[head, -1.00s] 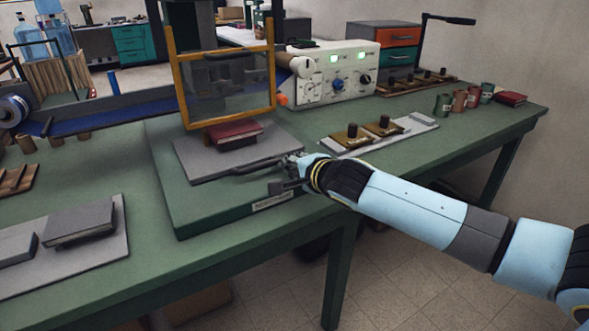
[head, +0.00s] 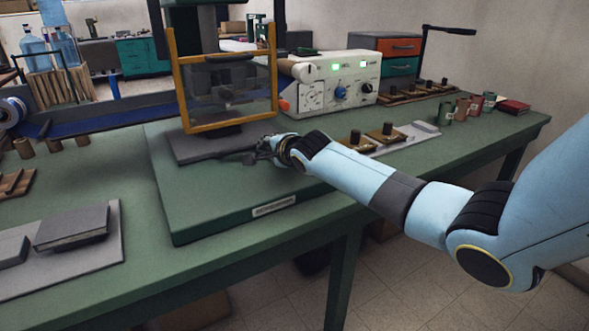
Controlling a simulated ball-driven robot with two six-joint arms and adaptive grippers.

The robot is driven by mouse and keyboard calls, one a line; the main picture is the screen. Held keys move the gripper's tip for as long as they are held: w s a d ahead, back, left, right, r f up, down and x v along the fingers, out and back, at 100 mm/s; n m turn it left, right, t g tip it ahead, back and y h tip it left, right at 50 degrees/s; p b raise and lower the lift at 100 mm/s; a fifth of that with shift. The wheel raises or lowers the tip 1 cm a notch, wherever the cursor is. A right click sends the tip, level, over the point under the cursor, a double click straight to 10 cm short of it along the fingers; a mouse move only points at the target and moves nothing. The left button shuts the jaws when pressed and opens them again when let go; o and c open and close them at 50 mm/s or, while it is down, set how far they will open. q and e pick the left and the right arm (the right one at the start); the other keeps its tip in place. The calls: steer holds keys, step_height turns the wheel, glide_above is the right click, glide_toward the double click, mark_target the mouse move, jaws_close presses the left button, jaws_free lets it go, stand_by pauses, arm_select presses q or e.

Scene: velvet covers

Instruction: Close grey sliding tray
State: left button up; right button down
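The grey sliding tray (head: 200,150) is mostly pushed in under the yellow-framed guard (head: 183,95) of the press. Only a front strip of the tray shows on the green base (head: 205,207). My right gripper (head: 262,150) is at the tray's front right edge, where the handle is. Its fingers are small and dark, and the handle is largely hidden by them, so I cannot tell whether they are shut on it. My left gripper is not in view.
Another grey plate with a grey book (head: 72,226) lies at the front left. A white control box (head: 335,80) stands behind on the right. Stamps on a pale strip (head: 425,127) lie right of the press. The green base front is clear.

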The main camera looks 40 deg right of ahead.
steer(key=v, duration=1.1)
steer(key=shift+s+a, duration=0.1)
steer(key=shift+s, duration=0.3)
